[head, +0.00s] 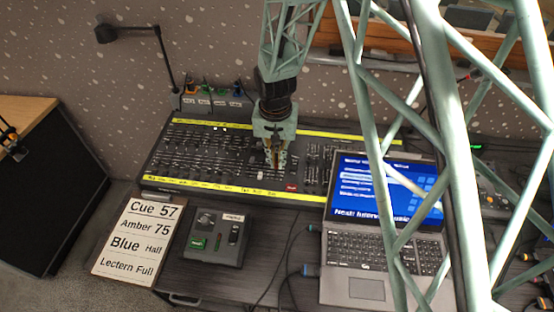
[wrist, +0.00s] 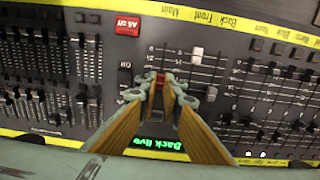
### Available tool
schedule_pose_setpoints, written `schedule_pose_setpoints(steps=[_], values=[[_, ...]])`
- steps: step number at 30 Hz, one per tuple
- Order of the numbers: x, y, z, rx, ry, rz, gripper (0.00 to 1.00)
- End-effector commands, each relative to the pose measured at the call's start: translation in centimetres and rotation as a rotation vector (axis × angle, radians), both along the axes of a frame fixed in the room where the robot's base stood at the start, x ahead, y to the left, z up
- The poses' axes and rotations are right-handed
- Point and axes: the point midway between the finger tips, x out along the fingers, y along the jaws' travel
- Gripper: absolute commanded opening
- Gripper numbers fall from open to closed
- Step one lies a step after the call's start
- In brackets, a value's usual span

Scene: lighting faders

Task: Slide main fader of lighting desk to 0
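The lighting desk (head: 225,155) lies on the table with rows of faders. In the wrist view its labels are upside down; "Main" (wrist: 180,12) is beside "Front" and "Back". A red fader cap (wrist: 158,81), apparently the main fader, sits between my fingertips, partly way along its slot. My gripper (head: 275,160) points down onto the desk, and in the wrist view its fingers (wrist: 160,88) straddle the red cap with a narrow gap between them. I cannot tell whether both touch it. In the head view the gripper hides this cap.
A white fader cap (wrist: 197,53) stands close by on another track. A red button (wrist: 126,29) is on the near-edge side. A laptop (head: 385,200) stands right of my gripper. A cue sign (head: 138,240) and a small control box (head: 217,237) lie in front.

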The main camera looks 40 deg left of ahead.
Motion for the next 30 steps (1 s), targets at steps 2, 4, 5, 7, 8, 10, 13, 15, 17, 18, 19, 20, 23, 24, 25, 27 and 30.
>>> schedule_pose_setpoints(steps=[2,4,5,7,8,10,13,15,17,18,19,20,23,24,25,27,30], values=[[-0.3,-0.1,-0.1,0.000,0.001,0.000,0.03],[-0.5,-0.3,-0.1,0.000,0.001,0.000,0.03],[-0.5,-0.3,-0.1,0.000,0.001,0.000,0.03],[-0.7,-0.4,-0.1,-0.001,0.001,0.001,0.03],[-0.8,-0.4,-0.1,0.000,0.000,0.001,0.03],[-1.0,-0.5,-0.1,0.000,0.000,0.001,0.03],[-1.2,-0.6,-0.2,0.000,0.000,0.001,0.03],[-1.4,-0.7,-0.2,0.000,0.000,0.001,0.03],[-1.6,-0.8,-0.2,0.000,0.000,0.001,0.03],[-1.7,-0.9,-0.2,-0.001,0.001,0.001,0.03],[-1.8,-0.9,-0.2,-0.001,0.001,0.001,0.03],[-1.9,-1.0,-0.3,-0.001,0.001,0.001,0.03],[-2.2,-1.1,-0.3,-0.001,0.000,0.001,0.03],[-2.3,-1.2,-0.3,-0.001,0.000,0.001,0.03],[-2.3,-1.2,-0.3,-0.001,0.000,0.001,0.03],[-2.5,-1.3,-0.3,0.000,0.001,0.000,0.03],[-2.8,-1.4,-0.4,0.000,0.001,0.000,0.03]])
